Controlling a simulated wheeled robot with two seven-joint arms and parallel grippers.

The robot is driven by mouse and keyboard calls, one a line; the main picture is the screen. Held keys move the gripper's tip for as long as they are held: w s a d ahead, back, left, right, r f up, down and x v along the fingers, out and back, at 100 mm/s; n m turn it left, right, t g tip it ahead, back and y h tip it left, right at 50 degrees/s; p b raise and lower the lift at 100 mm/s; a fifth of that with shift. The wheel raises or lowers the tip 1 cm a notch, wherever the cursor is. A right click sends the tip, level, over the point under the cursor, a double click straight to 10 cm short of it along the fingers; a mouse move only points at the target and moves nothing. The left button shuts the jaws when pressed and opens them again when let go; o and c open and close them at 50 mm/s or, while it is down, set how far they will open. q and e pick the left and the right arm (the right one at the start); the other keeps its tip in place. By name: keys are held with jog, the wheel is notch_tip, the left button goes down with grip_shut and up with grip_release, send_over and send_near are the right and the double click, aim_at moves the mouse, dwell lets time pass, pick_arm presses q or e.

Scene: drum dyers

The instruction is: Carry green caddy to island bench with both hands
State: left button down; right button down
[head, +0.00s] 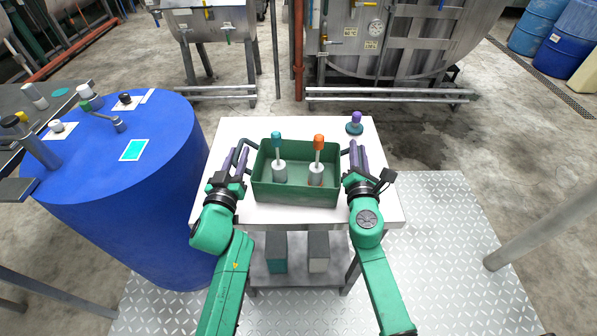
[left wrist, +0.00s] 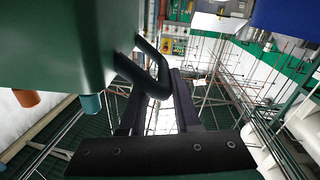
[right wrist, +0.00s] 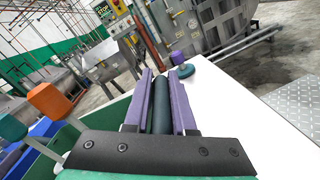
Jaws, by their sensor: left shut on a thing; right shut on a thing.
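The green caddy (head: 295,188) is at the white-topped table (head: 265,212); I cannot tell whether it touches the top. It holds a teal-topped tool (head: 276,140) and an orange-topped tool (head: 319,142), both upright with pale cylinders. My left gripper (head: 243,150) is shut on the caddy's dark left handle, which shows as a loop in the left wrist view (left wrist: 160,72). My right gripper (head: 355,150) is shut on the right handle, a dark green bar between the purple fingers in the right wrist view (right wrist: 161,105). I cannot tell which surface is the island bench.
A purple-topped object with a dark base (head: 355,124) stands just beyond my right gripper on the table's back corner. A large blue drum (head: 130,190) stands close on the left. Steel tanks (head: 400,45) stand behind. Patterned metal floor (head: 460,240) on the right is clear.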

pick_arm(q)
jog(key=shift+a+f, duration=0.2)
jog(key=shift+a, duration=0.05)
pick_arm(e)
jog(key=shift+s+d+f, duration=0.1)
jog(key=shift+d+f, duration=0.15)
jog(key=shift+d, duration=0.05)
